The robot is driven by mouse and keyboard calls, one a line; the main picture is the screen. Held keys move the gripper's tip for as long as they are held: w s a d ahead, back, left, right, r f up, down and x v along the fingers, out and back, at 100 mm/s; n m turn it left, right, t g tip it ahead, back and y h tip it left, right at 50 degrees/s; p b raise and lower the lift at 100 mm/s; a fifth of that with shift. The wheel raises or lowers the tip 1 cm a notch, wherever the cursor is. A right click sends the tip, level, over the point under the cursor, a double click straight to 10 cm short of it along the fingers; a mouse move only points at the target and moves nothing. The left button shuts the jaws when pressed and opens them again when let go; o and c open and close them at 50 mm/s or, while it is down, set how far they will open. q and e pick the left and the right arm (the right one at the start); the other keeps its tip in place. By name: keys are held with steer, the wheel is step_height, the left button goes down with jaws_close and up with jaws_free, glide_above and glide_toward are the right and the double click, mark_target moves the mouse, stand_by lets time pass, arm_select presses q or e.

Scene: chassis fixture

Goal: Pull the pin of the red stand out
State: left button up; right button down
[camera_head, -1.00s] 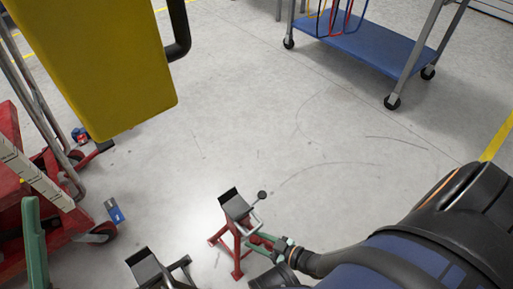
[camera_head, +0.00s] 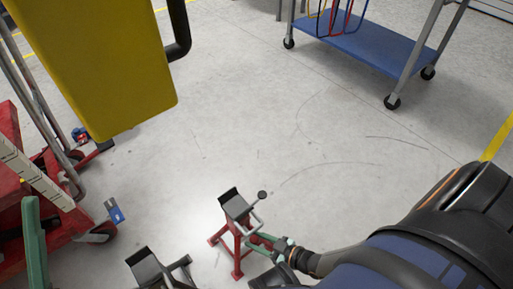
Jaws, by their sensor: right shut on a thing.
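The red stand (camera_head: 238,245) stands upright on the floor at the lower middle, with a dark saddle on top and a light bent handle ending in a dark knob (camera_head: 262,194). My right gripper (camera_head: 254,238), with green fingers, reaches in from the right at the stand's upper side, just under the handle. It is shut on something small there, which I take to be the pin. The fingers hide the pin, so how far it sits in the stand cannot be told. I cannot make out my left gripper.
A second stand (camera_head: 150,270) with a dark saddle is cut off at the bottom edge. A red wheeled frame (camera_head: 12,235) and a green upright piece (camera_head: 34,245) are at the left. A yellow body (camera_head: 100,65) blocks the upper left. A blue cart (camera_head: 375,40) stands behind; the mid floor is clear.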

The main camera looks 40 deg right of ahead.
steer(key=shift+s, duration=1.5)
jaws_free()
steer(key=shift+w, duration=0.1)
